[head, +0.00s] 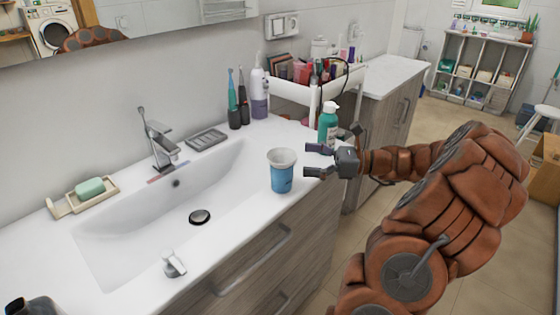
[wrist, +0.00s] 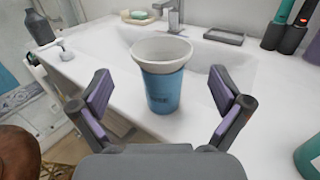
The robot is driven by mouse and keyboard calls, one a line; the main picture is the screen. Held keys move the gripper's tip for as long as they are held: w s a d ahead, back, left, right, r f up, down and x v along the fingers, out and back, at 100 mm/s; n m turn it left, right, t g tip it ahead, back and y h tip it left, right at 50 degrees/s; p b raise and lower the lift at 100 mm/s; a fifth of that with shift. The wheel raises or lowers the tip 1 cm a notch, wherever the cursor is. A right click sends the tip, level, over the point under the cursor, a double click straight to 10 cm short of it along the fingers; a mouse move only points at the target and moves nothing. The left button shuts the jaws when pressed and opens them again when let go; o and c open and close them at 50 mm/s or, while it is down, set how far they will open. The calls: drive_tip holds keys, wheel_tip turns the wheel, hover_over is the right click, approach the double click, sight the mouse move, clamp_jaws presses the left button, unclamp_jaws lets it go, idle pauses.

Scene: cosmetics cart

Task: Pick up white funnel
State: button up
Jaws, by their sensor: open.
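The white funnel (wrist: 161,50) sits wide end up in the mouth of a blue cup (wrist: 162,92). In the head view the funnel's pale rim (head: 281,156) tops the blue cup (head: 281,178), which stands upright on the counter right of the basin. My gripper (head: 311,160) is open and empty, just right of the cup and pointing at it. In the wrist view my gripper (wrist: 163,100) has its fingers spread to either side, with the cup and funnel between and beyond them. The funnel's lower part is hidden inside the cup.
A green pump bottle (head: 328,125) stands close behind my gripper. Electric toothbrushes (head: 238,112) and a white-and-purple bottle (head: 258,92) are farther back. A small white fixture (head: 173,264) is at the front counter edge. A cosmetics cart (head: 290,92) stands beyond.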

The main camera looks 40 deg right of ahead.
sight(268, 155)
drive_tip(key=shift+p+x, duration=0.4)
drive_tip(key=shift+x, duration=2.8)
drive_tip(key=shift+w+d, duration=0.1)
drive_tip(key=shift+d, duration=0.05)
drive_tip(key=shift+c, duration=0.3)
drive_tip(key=shift+r, duration=0.1)
drive_tip(key=c, duration=0.8)
